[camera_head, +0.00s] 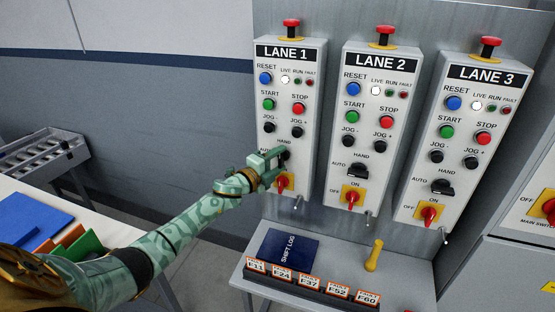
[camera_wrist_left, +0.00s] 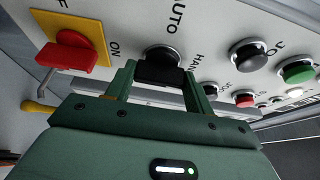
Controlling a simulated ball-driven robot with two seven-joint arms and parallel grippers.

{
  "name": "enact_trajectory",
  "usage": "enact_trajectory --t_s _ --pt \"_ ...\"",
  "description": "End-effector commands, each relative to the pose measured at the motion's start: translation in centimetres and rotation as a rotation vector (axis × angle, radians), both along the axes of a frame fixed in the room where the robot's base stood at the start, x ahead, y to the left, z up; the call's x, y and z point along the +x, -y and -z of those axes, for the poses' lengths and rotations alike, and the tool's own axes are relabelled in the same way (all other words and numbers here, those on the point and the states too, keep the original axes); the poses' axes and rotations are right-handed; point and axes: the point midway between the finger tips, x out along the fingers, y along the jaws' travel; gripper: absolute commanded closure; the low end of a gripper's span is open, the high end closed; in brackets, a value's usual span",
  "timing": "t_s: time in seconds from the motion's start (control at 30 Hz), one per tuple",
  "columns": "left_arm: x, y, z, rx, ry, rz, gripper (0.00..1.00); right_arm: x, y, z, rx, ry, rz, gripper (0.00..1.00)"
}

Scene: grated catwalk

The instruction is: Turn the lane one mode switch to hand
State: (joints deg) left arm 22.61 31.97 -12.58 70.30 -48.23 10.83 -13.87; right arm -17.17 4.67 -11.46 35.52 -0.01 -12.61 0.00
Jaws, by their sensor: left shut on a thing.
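The lane one panel (camera_head: 312,62) is the leftmost of three grey panels in the head view. Its black mode switch (camera_head: 286,155) sits below the jog buttons, between the AUTO and HAND labels, and is partly hidden by my gripper. My left gripper (camera_head: 274,163) is at this switch. In the left wrist view the gripper (camera_wrist_left: 160,84) has one finger on each side of the black switch knob (camera_wrist_left: 160,66) and is shut on it. I cannot tell which label the knob points to. My right gripper is not in view.
A yellow plate with a red ON/OFF switch (camera_wrist_left: 68,54) is close beside the gripper. Jog buttons (camera_head: 297,132) are just above. A shelf with a shift log (camera_head: 284,249), fault tags (camera_head: 308,284) and a yellow-handled tool (camera_head: 374,256) stands below. Lane two (camera_head: 373,60) is to the right.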

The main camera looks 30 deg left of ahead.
Motion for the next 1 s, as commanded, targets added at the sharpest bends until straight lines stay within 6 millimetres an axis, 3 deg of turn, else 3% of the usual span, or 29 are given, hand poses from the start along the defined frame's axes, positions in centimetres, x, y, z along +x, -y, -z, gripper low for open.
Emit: enact_trajectory --t_s 0.37,0.4,0.47,0.77,0.87,1.0 --pt "-0.1 0.0 0.3 0.007 -0.005 0.001 0.70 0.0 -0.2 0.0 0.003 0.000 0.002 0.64" --pt "-0.1 0.0 0.3 0.008 -0.005 0.001 0.36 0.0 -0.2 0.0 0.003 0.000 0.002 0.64" --pt "0.0 0.1 0.3 0.007 -0.004 0.001 0.25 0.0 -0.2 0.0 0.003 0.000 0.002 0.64" --pt "-0.2 0.0 0.1 0.004 -0.002 0.000 0.25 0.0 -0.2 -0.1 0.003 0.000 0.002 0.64" --pt "-1.2 -0.2 0.1 0.005 -0.003 0.001 0.25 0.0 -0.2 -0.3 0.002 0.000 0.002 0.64" --pt "-4.1 -0.6 0.2 0.006 -0.005 0.001 0.25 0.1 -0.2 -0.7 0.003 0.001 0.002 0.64"
